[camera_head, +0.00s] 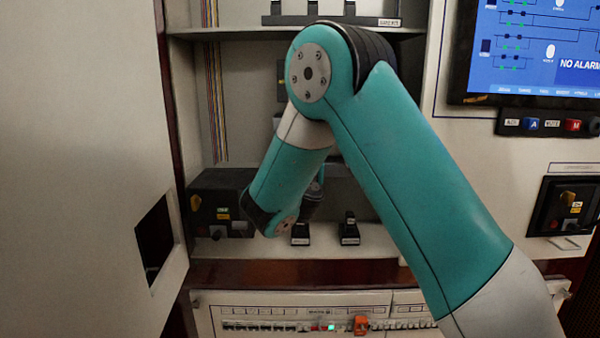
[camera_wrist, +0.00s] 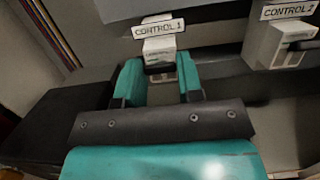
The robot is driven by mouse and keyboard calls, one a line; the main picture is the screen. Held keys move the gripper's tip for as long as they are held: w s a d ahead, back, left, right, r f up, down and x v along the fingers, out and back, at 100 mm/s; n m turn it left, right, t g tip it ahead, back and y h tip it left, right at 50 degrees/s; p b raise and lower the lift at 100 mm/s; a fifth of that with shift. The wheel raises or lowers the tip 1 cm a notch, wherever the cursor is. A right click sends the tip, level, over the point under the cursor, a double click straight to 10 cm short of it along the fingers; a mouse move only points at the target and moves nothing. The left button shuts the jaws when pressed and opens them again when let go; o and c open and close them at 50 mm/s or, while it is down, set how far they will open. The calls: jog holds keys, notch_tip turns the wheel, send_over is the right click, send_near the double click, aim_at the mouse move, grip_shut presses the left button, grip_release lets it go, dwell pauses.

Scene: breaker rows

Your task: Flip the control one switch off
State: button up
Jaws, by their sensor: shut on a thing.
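The control one switch (camera_wrist: 160,50) is a small pale block with a black lever, under a "CONTROL 1" label, in the upper middle of the wrist view. My gripper (camera_wrist: 160,76) has its two teal fingers on either side of the black lever and is shut on it. The fingers partly cover the lever, so its exact position is hard to read. In the head view my arm hides the control one switch, and I cannot make out the gripper clearly.
The control two switch (camera_wrist: 278,44) stands close to the right. A dark box (camera_wrist: 52,118) lies at the lower left. In the head view an open cabinet door (camera_head: 75,170) stands at the left, and a screen (camera_head: 535,50) hangs at the upper right.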

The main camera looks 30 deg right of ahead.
notch_tip(320, 180, down, 2)
jog(key=t+h+b, duration=0.2)
jog(key=t+b, duration=0.1)
jog(key=b, duration=1.2)
jog(key=shift+f, duration=0.1)
jog(key=shift+t+h+b, duration=0.3)
jog(key=shift+t+b, duration=0.1)
jog(key=shift+b, duration=0.35)
jog(key=shift+r+b, duration=0.2)
jog(key=shift+b, duration=0.6)
